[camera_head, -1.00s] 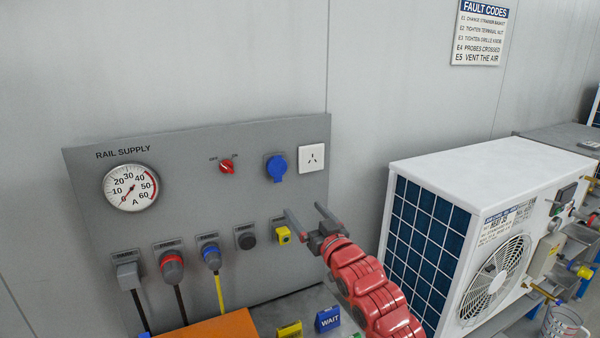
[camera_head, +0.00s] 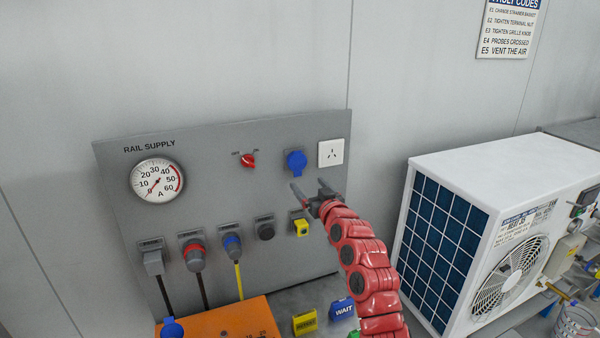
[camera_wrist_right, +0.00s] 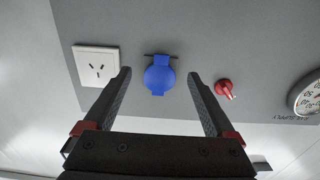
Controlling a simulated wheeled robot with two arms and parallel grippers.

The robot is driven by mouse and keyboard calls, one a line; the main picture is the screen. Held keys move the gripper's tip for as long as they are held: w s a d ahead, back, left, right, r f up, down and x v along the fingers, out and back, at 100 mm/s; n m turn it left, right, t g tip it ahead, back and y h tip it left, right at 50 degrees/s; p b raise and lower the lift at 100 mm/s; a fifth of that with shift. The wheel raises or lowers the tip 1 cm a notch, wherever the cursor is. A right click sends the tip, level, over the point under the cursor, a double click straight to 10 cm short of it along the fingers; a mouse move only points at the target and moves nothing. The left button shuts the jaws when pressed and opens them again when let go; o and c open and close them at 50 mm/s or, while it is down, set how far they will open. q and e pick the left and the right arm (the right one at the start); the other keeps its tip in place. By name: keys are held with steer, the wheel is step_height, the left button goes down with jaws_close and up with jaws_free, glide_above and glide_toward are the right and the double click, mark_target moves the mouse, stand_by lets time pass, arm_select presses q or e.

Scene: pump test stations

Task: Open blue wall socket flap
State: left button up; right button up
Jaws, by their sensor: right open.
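The blue wall socket flap (camera_head: 296,162) is a round blue cover with a small tab, high on the grey panel. It looks shut over its socket. In the right wrist view the flap (camera_wrist_right: 159,75) appears ahead, between the two fingers and beyond their tips. My right gripper (camera_head: 313,190) is open and empty, just below the flap and apart from it. Its fingers (camera_wrist_right: 160,77) also show in the right wrist view. My left gripper is not in view.
A white wall socket (camera_head: 331,153) sits right of the flap and a red switch (camera_head: 248,160) left of it. Plugs with cables and a yellow part (camera_head: 302,227) lie lower on the panel (camera_head: 210,190). A white outdoor unit (camera_head: 500,170) stands at the right.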

mark_target(298, 174)
steer(key=x, duration=0.6)
steer(key=shift+w+a, duration=0.15)
steer(key=shift+w, duration=0.2)
jaws_close()
stand_by(0.3)
